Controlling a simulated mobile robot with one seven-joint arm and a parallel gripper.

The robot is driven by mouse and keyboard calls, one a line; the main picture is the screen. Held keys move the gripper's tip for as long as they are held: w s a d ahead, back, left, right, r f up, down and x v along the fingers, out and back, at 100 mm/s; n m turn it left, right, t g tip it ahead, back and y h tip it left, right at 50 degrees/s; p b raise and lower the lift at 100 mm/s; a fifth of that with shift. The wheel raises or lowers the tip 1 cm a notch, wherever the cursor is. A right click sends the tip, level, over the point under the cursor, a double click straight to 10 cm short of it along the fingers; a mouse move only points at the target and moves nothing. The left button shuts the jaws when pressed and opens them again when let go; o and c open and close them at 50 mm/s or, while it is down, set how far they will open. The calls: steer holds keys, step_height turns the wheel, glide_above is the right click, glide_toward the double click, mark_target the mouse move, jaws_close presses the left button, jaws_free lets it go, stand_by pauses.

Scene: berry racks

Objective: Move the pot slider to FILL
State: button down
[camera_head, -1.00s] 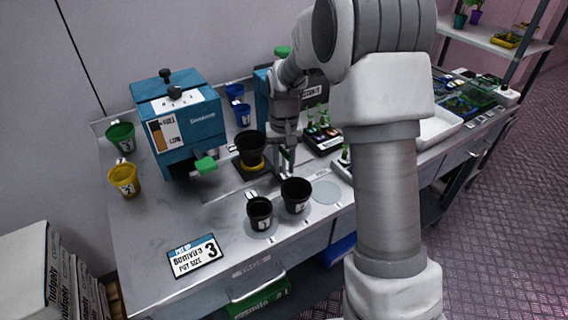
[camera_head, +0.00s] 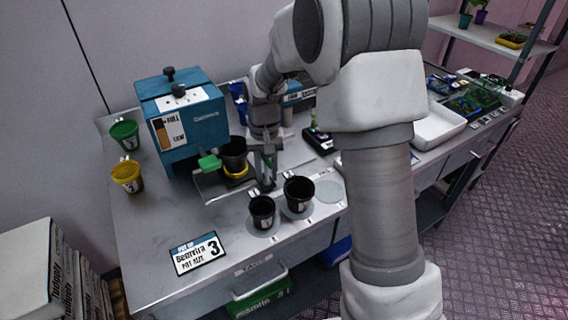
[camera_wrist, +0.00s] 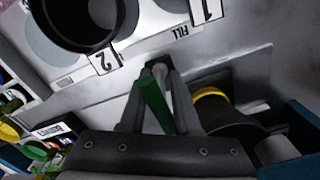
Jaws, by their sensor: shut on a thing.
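In the wrist view the yellow ring (camera_wrist: 211,93) shows at the right, partly hidden by the black pot (camera_wrist: 225,115). My gripper (camera_head: 266,182) reaches down to the right of this pot. In the wrist view my gripper (camera_wrist: 158,78) is shut on the slider's handle, seen as a green bar (camera_wrist: 156,102) with a pale end. A FILL label (camera_wrist: 180,31) lies on the bench near the fingertips.
Black pots 1 (camera_head: 262,211) and 2 (camera_head: 298,192) stand on round pads just in front of my gripper.

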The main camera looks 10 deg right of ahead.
mark_target(249, 177)
steer(key=a, duration=0.2)
steer(key=s+a, duration=0.1)
steer(key=a, duration=0.1)
steer(key=shift+s+a, duration=0.15)
steer(key=shift+a, duration=0.05)
steer(key=c, duration=0.8)
jaws_free()
steer(key=shift+a, duration=0.15)
steer(key=shift+c, duration=0.2)
steer(key=shift+r, duration=0.1)
step_height(249, 177, up, 17)
steer(key=p, duration=0.2)
steer(key=shift+r+p, duration=0.15)
steer(key=shift+p, duration=0.15)
